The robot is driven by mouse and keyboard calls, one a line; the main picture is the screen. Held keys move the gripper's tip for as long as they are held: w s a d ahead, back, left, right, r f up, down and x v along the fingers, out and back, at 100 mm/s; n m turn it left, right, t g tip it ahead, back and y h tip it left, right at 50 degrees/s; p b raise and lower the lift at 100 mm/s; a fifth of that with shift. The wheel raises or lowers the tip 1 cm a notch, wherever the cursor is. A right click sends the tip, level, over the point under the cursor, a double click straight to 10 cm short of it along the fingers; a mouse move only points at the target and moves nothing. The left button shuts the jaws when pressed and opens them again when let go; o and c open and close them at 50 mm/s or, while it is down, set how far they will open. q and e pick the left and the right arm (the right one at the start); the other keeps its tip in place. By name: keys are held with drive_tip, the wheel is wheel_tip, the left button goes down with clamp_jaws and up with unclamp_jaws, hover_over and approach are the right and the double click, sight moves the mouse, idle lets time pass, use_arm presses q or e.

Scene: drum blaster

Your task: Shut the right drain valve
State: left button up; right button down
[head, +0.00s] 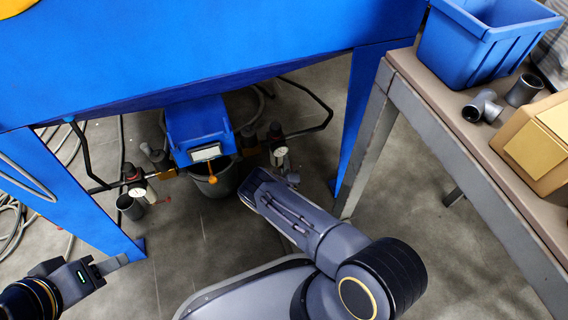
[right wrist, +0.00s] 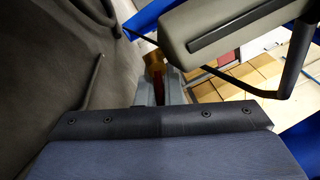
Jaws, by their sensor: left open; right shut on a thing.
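The right drain valve assembly (head: 277,150), with a dark body and a round white gauge, sits under the blue machine, right of the grey bucket. My right arm reaches it from below, and its forearm hides the fingers in the head view. In the right wrist view my right gripper (right wrist: 158,95) is shut on a narrow red handle (right wrist: 158,78), with a brass fitting (right wrist: 152,60) just beyond. How far the handle is turned cannot be told. My left gripper (head: 112,263) is open and empty at the lower left, away from the valves.
A similar left valve assembly (head: 137,185) stands left of the grey bucket (head: 217,180). The blue machine (head: 220,45) hangs above, with legs at both sides. A table (head: 400,105) at right carries a blue crate (head: 480,50), pipe fittings and a cardboard box. Hoses lie at left.

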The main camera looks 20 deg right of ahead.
drive_tip(key=c, duration=1.6)
unclamp_jaws()
drive_tip(key=shift+o, duration=0.2)
drive_tip(key=v, duration=0.7)
drive_tip(key=shift+s, duration=0.3)
drive_tip(key=shift+o, duration=0.3)
drive_tip(key=shift+f, duration=0.1)
